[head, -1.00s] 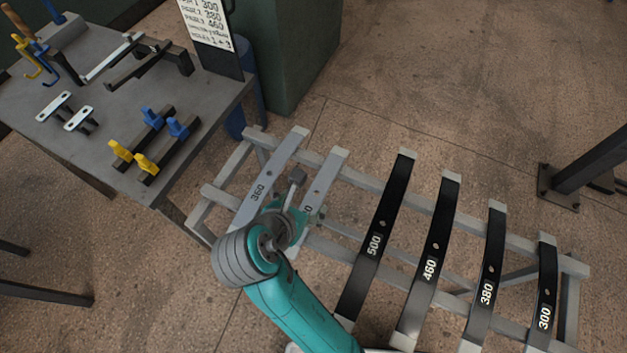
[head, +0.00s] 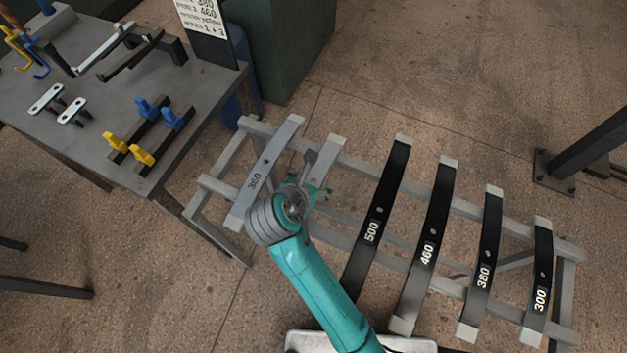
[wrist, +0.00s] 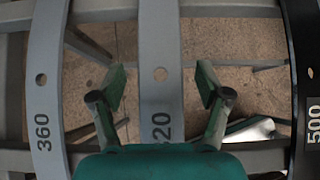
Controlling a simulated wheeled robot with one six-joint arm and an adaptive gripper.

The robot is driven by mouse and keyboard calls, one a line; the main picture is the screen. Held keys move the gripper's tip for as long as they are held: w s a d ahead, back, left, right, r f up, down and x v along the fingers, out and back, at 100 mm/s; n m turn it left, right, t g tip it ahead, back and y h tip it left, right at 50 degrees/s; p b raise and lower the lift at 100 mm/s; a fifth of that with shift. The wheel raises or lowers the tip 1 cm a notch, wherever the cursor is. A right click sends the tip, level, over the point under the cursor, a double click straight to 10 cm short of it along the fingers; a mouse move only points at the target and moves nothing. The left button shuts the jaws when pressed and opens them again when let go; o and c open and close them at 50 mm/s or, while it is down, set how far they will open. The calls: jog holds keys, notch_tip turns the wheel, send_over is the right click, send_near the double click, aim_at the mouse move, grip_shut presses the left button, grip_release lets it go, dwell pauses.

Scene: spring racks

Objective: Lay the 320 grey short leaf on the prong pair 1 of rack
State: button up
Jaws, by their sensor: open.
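The 320 grey short leaf (wrist: 160,70) lies across the rails of a pale frame, between the grey 360 leaf and the black 500 leaf. Its far part also shows in the head view (head: 329,152); my arm hides the rest. My gripper (wrist: 160,84) is open above it in the wrist view, one finger on each side of the leaf with gaps between. In the head view my gripper (head: 312,186) is partly hidden by my wrist. Two dark bars with yellow prongs (head: 142,155) and blue prongs (head: 172,119) stand on the grey table.
The grey 360 leaf (head: 268,160) is close on the left. The black 500 leaf (head: 386,190), 460 leaf (head: 437,215) and others lie to the right on the frame (head: 214,187). The grey table (head: 95,155) also carries white-topped posts and hooks. A sign board (head: 217,55) stands behind it.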

grip_shut()
jog(key=shift+r, duration=0.2)
